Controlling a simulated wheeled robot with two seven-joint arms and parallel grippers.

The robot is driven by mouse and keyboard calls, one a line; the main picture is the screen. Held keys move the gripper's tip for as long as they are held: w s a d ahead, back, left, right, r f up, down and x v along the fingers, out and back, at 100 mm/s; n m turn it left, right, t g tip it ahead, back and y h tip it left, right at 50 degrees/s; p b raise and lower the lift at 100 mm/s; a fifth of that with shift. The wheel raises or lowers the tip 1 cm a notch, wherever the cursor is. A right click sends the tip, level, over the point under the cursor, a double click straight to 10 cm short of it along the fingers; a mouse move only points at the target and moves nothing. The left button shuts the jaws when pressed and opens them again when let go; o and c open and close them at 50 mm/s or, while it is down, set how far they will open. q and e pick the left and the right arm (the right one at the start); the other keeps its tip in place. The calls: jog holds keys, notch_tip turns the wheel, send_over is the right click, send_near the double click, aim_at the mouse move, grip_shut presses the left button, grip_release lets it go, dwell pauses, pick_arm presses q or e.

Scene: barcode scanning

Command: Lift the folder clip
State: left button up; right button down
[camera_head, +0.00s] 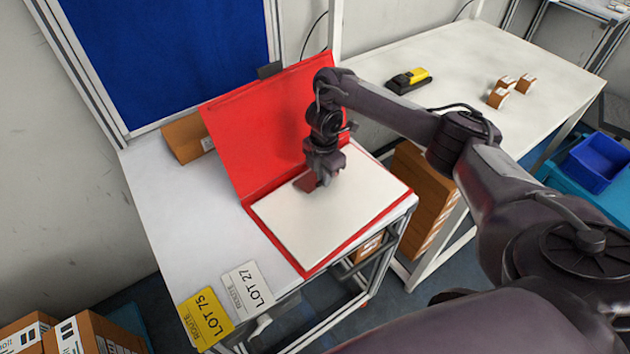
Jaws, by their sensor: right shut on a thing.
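A red folder (259,128) lies open on the white table, its cover raised and leaning back. A white sheet or paper stack (338,218) lies on its lower half. My right gripper (320,183) is over the upper part of the paper, pointing down. It is shut on a small dark red piece (304,183), which looks like the folder clip; my fingers hide part of it. I cannot tell whether the clip touches the paper. My left gripper is not in view.
A yellow LOT 75 card (204,318) and a white LOT 27 card (248,288) lie at the table's front edge. A cardboard piece (187,138) stands behind the folder. A yellow-black device (409,79) and small brown boxes (498,98) sit on the right table.

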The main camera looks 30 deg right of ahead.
jog(key=shift+w+a+r+g+p, duration=0.15)
jog(key=shift+r+p, duration=0.1)
jog(key=shift+p, duration=0.15)
jog(key=shift+w+r+g+p, duration=0.15)
jog(key=shift+r+p, duration=0.1)
jog(key=shift+p, duration=0.15)
jog(key=shift+w+r+p, duration=0.15)
jog(key=shift+r+p, duration=0.3)
jog(key=c, duration=1.3)
grip_release()
jog(key=shift+r, duration=0.1)
